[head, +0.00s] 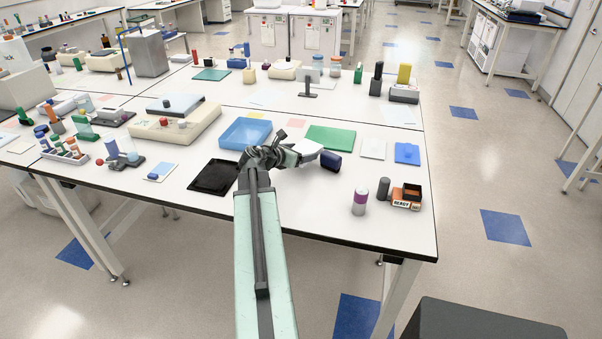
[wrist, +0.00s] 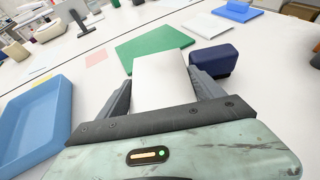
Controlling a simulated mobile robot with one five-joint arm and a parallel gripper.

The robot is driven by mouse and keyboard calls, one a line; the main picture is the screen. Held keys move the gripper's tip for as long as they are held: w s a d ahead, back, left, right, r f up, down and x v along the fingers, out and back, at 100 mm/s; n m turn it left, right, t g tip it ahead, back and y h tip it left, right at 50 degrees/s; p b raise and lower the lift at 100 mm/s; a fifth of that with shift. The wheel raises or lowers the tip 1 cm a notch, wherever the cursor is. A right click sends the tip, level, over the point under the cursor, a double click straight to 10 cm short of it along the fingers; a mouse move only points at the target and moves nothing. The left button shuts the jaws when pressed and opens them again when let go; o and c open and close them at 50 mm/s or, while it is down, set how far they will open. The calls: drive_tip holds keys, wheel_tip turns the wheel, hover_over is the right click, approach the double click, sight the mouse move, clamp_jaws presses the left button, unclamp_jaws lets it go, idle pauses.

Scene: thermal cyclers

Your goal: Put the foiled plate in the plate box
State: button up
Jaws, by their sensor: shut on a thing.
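My gripper (wrist: 160,88) is shut on a flat, pale whitish plate, likely the foiled plate (wrist: 161,76), with one dark finger on each side of it. In the head view my gripper (head: 300,154) holds the plate (head: 307,147) above the bench, just in front of the green mat. A blue open tray (head: 244,133) lies to the left of the gripper; it also shows at the left of the wrist view (wrist: 60,128). A black shallow tray (head: 214,177) lies at the front left. I cannot tell which of these is the plate box.
A dark blue block (head: 331,162) stands just right of the held plate. Behind is the green mat (head: 331,137), and to its right are a white flat piece (head: 373,149) and a blue one (head: 407,153). A purple-banded cylinder (head: 360,202) stands near the front edge. Bench between is clear.

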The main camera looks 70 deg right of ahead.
drive_tip(key=shift+f, duration=0.3)
wheel_tip(320, 180, down, 4)
drive_tip(key=b, duration=0.3)
drive_tip(key=shift+b, duration=0.35)
drive_tip(key=shift+r, duration=0.3)
drive_tip(key=shift+f, duration=0.2)
drive_tip(key=o, duration=1.5)
drive_tip(key=shift+c, duration=0.2)
